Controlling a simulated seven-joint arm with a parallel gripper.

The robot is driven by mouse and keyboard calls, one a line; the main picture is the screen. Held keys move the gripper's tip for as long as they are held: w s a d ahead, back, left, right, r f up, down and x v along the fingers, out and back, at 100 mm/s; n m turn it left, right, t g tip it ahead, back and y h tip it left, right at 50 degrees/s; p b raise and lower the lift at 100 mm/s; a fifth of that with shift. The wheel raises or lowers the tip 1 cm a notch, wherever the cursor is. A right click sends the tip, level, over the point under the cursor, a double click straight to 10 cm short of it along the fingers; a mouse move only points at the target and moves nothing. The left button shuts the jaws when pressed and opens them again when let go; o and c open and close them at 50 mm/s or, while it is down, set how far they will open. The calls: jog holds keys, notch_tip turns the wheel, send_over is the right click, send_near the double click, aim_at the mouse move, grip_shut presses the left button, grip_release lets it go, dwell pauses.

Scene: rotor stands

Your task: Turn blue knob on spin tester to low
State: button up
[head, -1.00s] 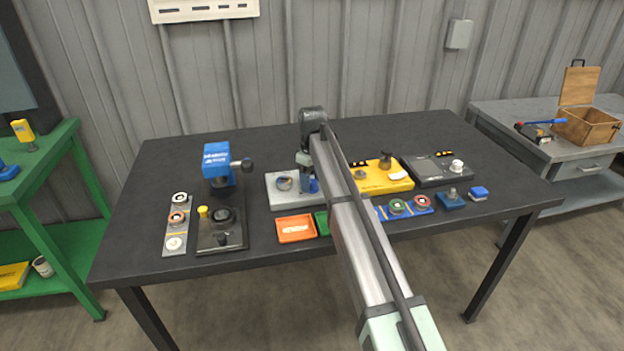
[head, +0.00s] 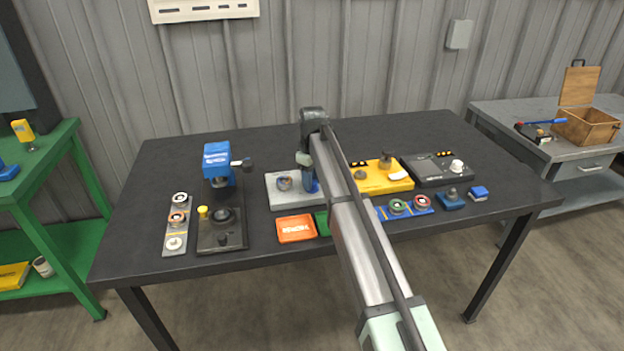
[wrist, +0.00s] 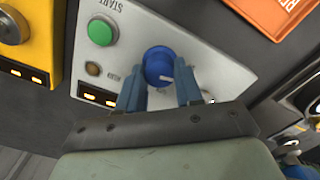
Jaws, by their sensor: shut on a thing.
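The spin tester is a light grey box (head: 281,199) at the middle of the table, partly hidden by my arm in the head view. In the wrist view its panel (wrist: 210,58) shows a round blue knob (wrist: 158,62) with a pale pointer line, beside a green START button (wrist: 102,31). My gripper (wrist: 162,80) is at the knob, its two blue fingers on either side of the knob's near edge and shut on it. The small lettering around the knob is too blurred or covered to read.
An orange tray (head: 296,228) lies in front of the tester. A yellow device (head: 385,178) and a dark grey device (head: 436,170) stand to the right. A blue-headed press (head: 217,163) stands to the left. The back of the table is clear.

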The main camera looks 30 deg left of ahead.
jog(key=m, duration=1.3)
dwell(0.5)
jog(key=o, duration=1)
jog(key=shift+o, duration=0.2)
jog(key=shift+r, duration=0.1)
notch_tip(320, 180, up, 14)
jog(key=shift+f, duration=0.2)
dwell(0.3)
